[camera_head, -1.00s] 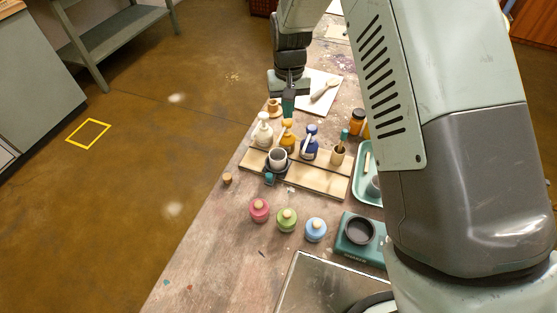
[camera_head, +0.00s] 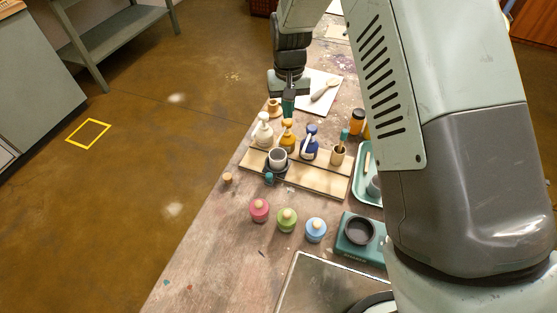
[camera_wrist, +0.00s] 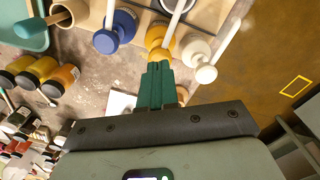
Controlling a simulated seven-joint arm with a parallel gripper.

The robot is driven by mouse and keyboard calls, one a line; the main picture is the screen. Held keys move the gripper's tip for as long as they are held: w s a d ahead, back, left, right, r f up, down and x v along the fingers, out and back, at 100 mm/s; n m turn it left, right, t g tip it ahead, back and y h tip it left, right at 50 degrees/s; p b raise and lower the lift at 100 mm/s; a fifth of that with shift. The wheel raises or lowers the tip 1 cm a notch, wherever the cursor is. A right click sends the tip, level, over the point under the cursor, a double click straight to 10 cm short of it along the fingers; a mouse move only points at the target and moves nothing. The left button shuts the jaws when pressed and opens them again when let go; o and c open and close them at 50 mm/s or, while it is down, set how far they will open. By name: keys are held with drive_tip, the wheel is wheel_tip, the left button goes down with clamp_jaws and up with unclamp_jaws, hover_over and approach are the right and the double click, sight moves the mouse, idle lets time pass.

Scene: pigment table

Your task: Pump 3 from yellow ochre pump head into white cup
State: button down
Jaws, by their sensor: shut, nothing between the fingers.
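The yellow ochre pump bottle (camera_head: 287,142) stands on the wooden board between a white pump bottle (camera_head: 263,135) and a blue one (camera_head: 310,148). The white cup (camera_head: 277,156) stands in front of it in a dark holder; what is inside cannot be made out. My gripper (camera_head: 288,112) is shut and empty, pointing down just above and behind the yellow pump. In the wrist view my teal fingertips (camera_wrist: 159,72) are close to the yellow ochre pump head (camera_wrist: 157,38), whose pale spout points away. Whether they touch it is unclear.
The wooden board (camera_head: 322,180) also bears a brush cup (camera_head: 337,155). Red (camera_head: 259,210), green (camera_head: 287,219) and light blue jars (camera_head: 316,229) stand nearer, left of a teal scale (camera_head: 357,248) with a dark bowl. A teal tray (camera_head: 360,190) lies at right.

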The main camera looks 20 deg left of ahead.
drive_tip(key=shift+f, duration=0.2)
drive_tip(key=shift+f, duration=1.3)
drive_tip(key=shift+r, duration=1.45)
drive_tip(key=shift+f, duration=0.15)
drive_tip(key=shift+f, duration=1.3)
drive_tip(key=shift+r, duration=1.45)
